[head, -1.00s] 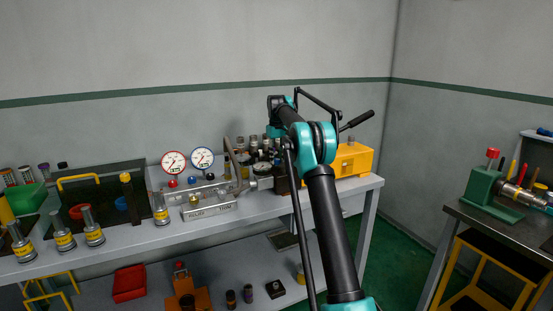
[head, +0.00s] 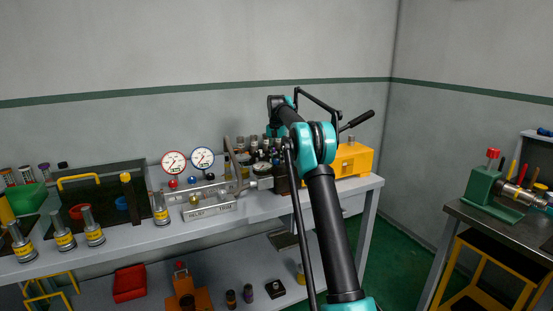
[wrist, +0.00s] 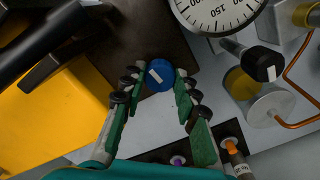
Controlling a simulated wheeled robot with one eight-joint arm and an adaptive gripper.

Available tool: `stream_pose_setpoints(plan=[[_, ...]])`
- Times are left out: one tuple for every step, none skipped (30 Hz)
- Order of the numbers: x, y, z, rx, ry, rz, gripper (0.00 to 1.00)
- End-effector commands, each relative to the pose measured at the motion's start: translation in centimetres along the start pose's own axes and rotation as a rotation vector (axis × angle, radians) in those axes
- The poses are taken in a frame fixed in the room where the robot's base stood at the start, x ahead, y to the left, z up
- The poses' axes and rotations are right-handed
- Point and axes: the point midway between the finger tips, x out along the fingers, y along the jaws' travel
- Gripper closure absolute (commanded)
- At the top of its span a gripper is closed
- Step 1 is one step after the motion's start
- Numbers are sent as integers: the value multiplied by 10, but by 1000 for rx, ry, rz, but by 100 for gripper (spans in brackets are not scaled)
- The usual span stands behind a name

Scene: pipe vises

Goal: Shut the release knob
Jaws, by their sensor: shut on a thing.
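The release knob is a round blue knob (wrist: 162,82) with a white mark, seen from above near the middle of the wrist view. My gripper (wrist: 161,75) reaches it from below in that view. Its two green-padded fingers with black joints stand on either side of the knob, and it is shut on the knob. In the head view the knob and my fingers are hidden behind my teal and black arm.
A yellow box (wrist: 45,118) lies left of my gripper, and a black lever (head: 357,121) rises above it. A white dial gauge (wrist: 218,12) and a capped cylinder (wrist: 262,98) stand close on the right. The grey bench (head: 262,208) carries several more gauges and fittings.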

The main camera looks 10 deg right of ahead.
Motion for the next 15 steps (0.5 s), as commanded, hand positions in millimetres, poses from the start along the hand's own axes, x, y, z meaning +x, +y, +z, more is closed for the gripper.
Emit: stream_pose_setpoints(plan=[[0, 0, 0, 25, 2, -1, 99], [0, 0, 0, 42, 2, -1, 99], [0, 0, 0, 60, 2, -1, 99], [0, 0, -1, 74, 2, -1, 99], [0, 0, -1, 86, 2, -1, 99], [0, 0, -1, 101, 2, -1, 99], [0, 0, -1, 110, 2, -1, 99], [0, 0, -1, 118, 2, -1, 99], [0, 0, -1, 129, 2, -1, 99], [0, 0, -1, 135, 2, -1, 99], [0, 0, -1, 140, 2, -1, 99], [0, 0, -1, 146, 2, -1, 99], [0, 0, -1, 149, 2, -1, 99], [0, 0, -1, 152, 2, -1, 99], [0, 0, -1, 155, 2, -1, 99]])
